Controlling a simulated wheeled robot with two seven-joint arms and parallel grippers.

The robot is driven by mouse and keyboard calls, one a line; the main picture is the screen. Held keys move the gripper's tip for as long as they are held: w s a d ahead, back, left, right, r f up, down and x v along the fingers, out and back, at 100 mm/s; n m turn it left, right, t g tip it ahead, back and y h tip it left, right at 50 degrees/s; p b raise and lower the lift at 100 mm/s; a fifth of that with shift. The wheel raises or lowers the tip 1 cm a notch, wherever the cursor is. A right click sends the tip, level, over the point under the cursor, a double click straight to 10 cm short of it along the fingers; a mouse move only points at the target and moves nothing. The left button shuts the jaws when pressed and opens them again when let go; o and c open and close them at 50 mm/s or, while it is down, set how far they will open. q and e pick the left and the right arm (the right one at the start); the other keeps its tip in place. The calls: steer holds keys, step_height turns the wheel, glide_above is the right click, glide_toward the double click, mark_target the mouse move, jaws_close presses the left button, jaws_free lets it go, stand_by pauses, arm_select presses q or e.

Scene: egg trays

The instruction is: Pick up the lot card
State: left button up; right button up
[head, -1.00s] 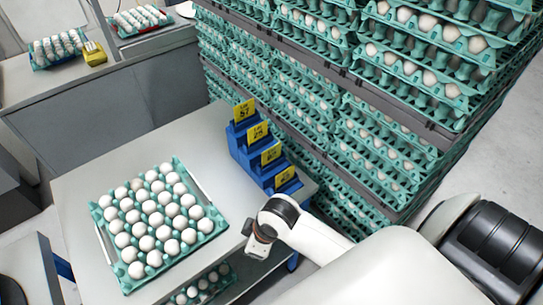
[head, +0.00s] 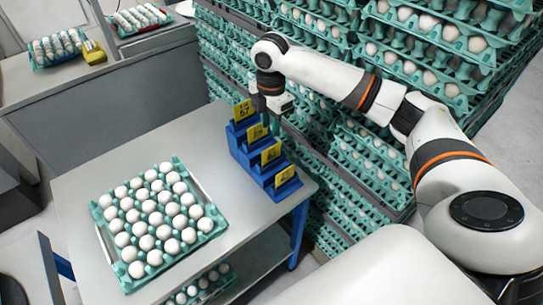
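Several yellow lot cards stand in a stepped blue holder (head: 236,146) at the back right of the table. The rearmost card (head: 243,110) reads 57, and lower ones, such as this yellow card (head: 271,153), stand on the steps in front. My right gripper (head: 271,122) points down just right of the rear cards, above the holder. Its fingers are small and partly hidden, so I cannot tell if they are open or touch a card. My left gripper is not in view.
A teal tray (head: 126,283) full of white eggs lies on the grey table (head: 80,187). Tall stacks of egg trays (head: 345,150) stand close behind the holder. Another egg tray (head: 38,62) lies on a far counter.

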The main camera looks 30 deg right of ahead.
steer(key=p, duration=0.1)
glide_above(271, 151)
steer(key=f, duration=0.5)
steer(key=shift+d+f, duration=0.2)
steer(key=shift+f, duration=0.2)
steer(key=shift+f+p, duration=0.4)
steer(key=shift+f, duration=0.2)
step_height(271, 151, down, 4)
steer(key=shift+w+f+p, duration=0.15)
steer(key=shift+f+p, duration=0.05)
steer(key=shift+p, duration=0.3)
steer(key=shift+a, duration=0.1)
steer(key=shift+c, duration=0.5)
jaws_close()
